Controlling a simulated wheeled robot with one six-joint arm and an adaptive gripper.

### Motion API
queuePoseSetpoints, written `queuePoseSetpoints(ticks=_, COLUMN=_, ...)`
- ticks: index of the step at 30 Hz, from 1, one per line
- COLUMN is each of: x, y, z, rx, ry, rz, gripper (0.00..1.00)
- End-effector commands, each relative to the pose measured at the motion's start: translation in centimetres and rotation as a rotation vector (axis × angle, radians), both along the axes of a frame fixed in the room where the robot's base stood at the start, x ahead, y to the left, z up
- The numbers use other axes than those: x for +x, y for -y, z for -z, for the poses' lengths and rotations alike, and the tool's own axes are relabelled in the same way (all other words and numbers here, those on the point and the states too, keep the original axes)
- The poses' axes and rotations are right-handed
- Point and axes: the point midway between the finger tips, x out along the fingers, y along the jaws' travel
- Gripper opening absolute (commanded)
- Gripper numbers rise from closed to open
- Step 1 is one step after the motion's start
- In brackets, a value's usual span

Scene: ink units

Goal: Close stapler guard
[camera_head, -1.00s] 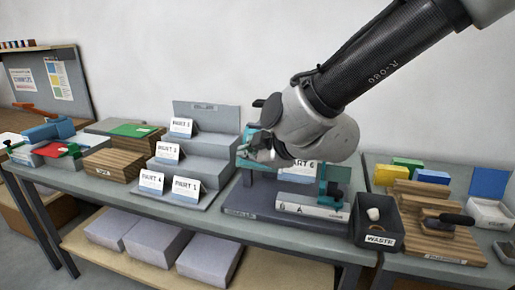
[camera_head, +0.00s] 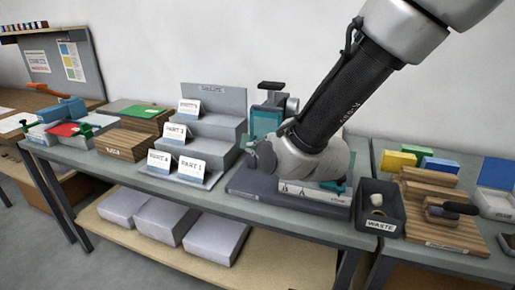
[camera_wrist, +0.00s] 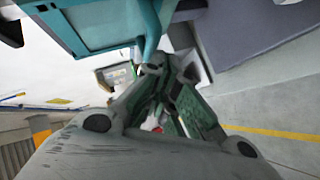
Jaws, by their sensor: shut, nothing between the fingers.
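The stapler stands on its dark base (camera_head: 245,187) in the middle of the table. Its teal see-through guard (camera_head: 262,122) shows upright at the left of my arm in the head view. In the wrist view a teal-framed guard panel (camera_wrist: 95,25) fills the upper left, and the dark base (camera_wrist: 240,30) shows at upper right. My gripper (camera_wrist: 158,70) is shut and empty, its fingertips close beside the teal frame's lower end; I cannot tell if they touch. In the head view my wrist hides the gripper and much of the stapler.
A stepped grey rack (camera_head: 210,125) with part labels stands left of the stapler. A dark waste bin (camera_head: 380,208) stands close at its right, with a wooden rack (camera_head: 440,215) beyond. A white piece with black markings (camera_head: 315,193) lies on the base's front.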

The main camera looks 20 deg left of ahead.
Motion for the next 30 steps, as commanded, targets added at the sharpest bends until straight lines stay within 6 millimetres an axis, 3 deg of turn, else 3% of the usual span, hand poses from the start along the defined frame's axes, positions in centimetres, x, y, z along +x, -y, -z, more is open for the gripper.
queuePoseSetpoints(ticks=17, x=0.1, y=0.0, z=-0.1, rx=0.001, ry=0.001, rz=0.000, gripper=0.00)
queuePoseSetpoints(ticks=30, x=0.1, y=0.0, z=-1.6, rx=0.001, ry=0.001, rz=0.000, gripper=0.00)
